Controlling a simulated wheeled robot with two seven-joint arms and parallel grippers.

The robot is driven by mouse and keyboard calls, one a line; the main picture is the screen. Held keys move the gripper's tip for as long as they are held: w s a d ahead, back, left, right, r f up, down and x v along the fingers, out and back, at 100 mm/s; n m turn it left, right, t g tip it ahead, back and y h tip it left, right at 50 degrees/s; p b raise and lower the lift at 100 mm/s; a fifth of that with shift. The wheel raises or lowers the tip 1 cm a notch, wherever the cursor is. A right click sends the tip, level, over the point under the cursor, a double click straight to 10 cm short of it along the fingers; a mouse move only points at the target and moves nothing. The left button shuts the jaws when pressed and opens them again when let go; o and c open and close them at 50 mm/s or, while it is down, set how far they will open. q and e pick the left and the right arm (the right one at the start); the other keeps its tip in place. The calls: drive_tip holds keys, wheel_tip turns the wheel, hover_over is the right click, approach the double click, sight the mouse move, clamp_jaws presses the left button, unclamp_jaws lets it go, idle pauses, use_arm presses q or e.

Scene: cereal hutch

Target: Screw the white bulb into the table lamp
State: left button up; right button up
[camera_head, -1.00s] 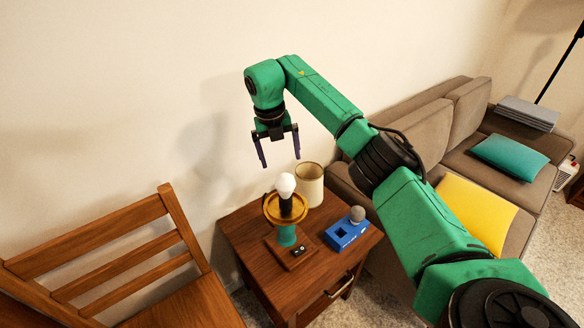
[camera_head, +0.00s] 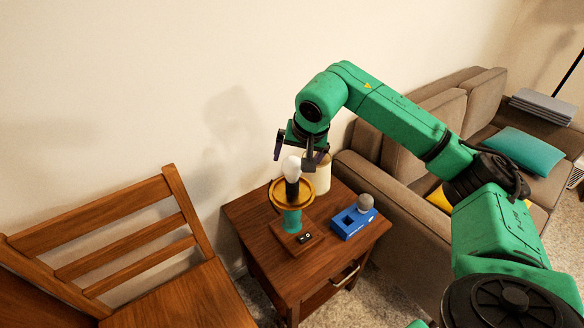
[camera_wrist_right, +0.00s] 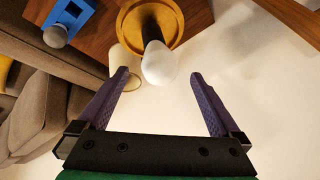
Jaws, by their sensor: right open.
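The white bulb (camera_head: 291,166) stands on top of the black socket (camera_head: 292,188) of the table lamp; how deep it sits in the socket I cannot tell. The lamp has a gold dish, a teal stem (camera_head: 292,222) and a wooden base. My right gripper (camera_head: 293,162) is open just above and behind the lamp top, with its fingers apart on either side of the bulb. In the right wrist view the bulb (camera_wrist_right: 158,64) lies between the open fingertips (camera_wrist_right: 159,75), with gaps on both sides. My left gripper is not in view.
The lamp stands on a wooden side table (camera_head: 262,245). A cream shade (camera_head: 323,178) stands close behind the lamp. A blue box (camera_head: 352,222) holding a grey bulb (camera_head: 365,202) is to its right. A wooden chair (camera_head: 120,250) is at left, a brown sofa (camera_head: 395,205) at right.

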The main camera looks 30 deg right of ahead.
sight(297, 174)
drive_tip(key=x, duration=0.9)
drive_tip(key=shift+w+f, duration=0.15)
drive_tip(key=shift+f, duration=0.05)
drive_tip(key=c, duration=1.4)
drive_tip(key=shift+d+r+m+h+p, duration=0.15)
drive_tip(key=shift+m+h+p, duration=0.4)
drive_tip(key=shift+m, duration=0.55)
drive_tip(key=shift+d+m+h, duration=0.15)
drive_tip(key=shift+m+h, duration=0.2)
drive_tip(key=shift+m, duration=0.55)
drive_tip(key=shift+m+g+h+p, duration=0.4)
drive_tip(key=shift+m+g, duration=0.1)
drive_tip(key=shift+m, duration=0.6)
drive_tip(key=shift+s+d+m+h, duration=0.2)
drive_tip(key=shift+m+h, duration=0.2)
drive_tip(key=shift+m, duration=0.5)
drive_tip(key=shift+s+m+g+p, duration=0.1)
drive_tip(key=shift+m+g+p, duration=0.4)
drive_tip(key=shift+m, duration=0.7)
drive_tip(key=shift+s+d+m+g+h, duration=0.15)
drive_tip(key=shift+m+g+h, duration=0.25)
drive_tip(key=shift+m, duration=0.4)
drive_tip(key=shift+m+g, duration=0.3)
drive_tip(key=shift+m, duration=0.3)
drive_tip(key=m+g, duration=0.1)
drive_tip(key=m, duration=0.1)
drive_tip(key=shift+s+m, duration=0.2)
drive_tip(key=shift+m, duration=0.2)
